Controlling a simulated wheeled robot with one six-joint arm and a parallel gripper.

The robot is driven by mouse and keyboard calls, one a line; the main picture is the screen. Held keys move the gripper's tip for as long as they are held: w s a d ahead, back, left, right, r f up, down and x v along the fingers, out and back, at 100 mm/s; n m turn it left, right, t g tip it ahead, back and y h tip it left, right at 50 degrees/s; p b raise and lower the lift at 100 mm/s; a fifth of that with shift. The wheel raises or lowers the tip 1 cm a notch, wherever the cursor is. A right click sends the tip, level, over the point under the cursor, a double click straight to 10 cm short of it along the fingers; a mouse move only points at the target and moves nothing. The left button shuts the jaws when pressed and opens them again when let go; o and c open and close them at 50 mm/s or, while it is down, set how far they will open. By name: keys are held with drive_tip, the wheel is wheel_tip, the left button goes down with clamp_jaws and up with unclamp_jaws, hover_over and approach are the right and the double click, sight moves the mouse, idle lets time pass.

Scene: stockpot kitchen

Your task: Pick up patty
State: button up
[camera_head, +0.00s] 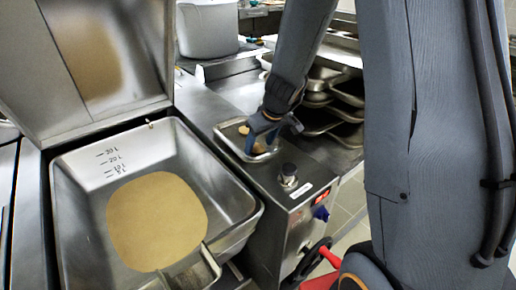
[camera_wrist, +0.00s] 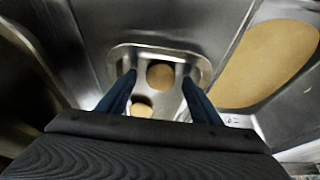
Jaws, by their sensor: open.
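Two round tan patties lie in a small metal tray (camera_head: 226,133). In the wrist view one patty (camera_wrist: 160,76) lies toward the far end of the tray (camera_wrist: 121,51), and the other patty (camera_wrist: 142,106) lies nearer, partly in shadow. In the head view a patty (camera_head: 244,130) shows beside my gripper (camera_head: 262,140), which partly hides the tray. My gripper (camera_wrist: 158,84) is open with its blue fingers pointing down at the tray, one on each side of the patties. I cannot tell how far the fingertips are above the tray floor.
A large open pan (camera_head: 226,200) with tan liquid (camera_head: 157,221) stands left of the tray, its lid (camera_head: 95,60) raised. A knob (camera_head: 288,172) sits in front of the tray. Stacked metal trays (camera_head: 345,100) stand behind right, and a grey container (camera_head: 208,28) stands at the back.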

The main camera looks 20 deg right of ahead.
drive_tip(key=shift+c, duration=0.4)
drive_tip(key=c, duration=1.1)
